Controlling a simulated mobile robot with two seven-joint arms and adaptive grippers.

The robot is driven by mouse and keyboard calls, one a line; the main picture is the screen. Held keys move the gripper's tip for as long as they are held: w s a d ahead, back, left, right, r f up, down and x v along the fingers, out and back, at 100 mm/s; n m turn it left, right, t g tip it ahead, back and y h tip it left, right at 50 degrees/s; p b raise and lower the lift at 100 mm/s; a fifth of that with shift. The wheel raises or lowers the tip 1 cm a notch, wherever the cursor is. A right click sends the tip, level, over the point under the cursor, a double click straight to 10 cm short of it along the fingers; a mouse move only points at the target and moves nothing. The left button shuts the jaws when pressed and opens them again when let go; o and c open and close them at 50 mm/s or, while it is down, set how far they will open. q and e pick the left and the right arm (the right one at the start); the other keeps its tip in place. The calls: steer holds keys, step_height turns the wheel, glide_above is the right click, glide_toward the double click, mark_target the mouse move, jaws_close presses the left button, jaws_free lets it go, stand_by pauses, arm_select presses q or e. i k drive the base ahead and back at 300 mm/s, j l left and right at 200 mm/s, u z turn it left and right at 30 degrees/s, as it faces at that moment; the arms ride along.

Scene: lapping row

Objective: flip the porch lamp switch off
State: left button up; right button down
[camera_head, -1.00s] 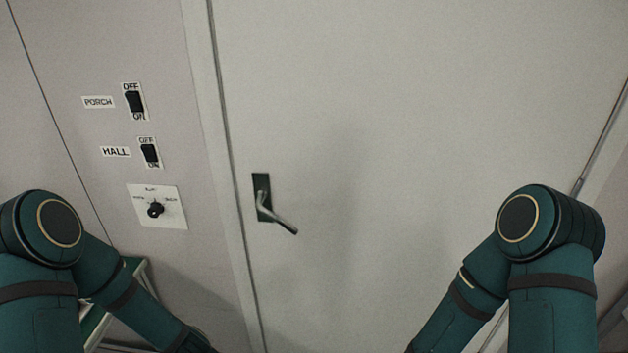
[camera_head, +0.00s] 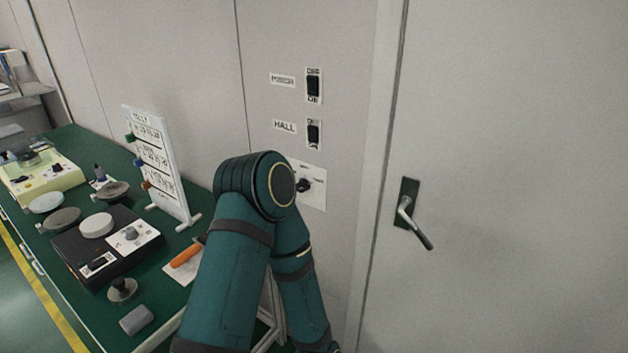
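The porch lamp switch (camera_head: 313,87) is a black rocker on a white plate on the wall, marked OFF at the top and ON at the bottom. A PORCH label (camera_head: 282,80) is to its left. I cannot tell from this view which way the rocker is set. The hall switch (camera_head: 314,133) sits just below it, with a HALL label (camera_head: 285,126). My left arm stands in front of the wall below the switches, its elbow partly covering the dial plate. Neither gripper is in view.
A dial plate (camera_head: 316,188) with a black knob is below the switches. A door with a lever handle (camera_head: 413,218) is on the right. A green-topped bench (camera_head: 62,150) on the left holds lapping machines, discs and a white tally board (camera_head: 155,160).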

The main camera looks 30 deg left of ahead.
mark_target(312, 84)
steer(key=u, duration=1.05)
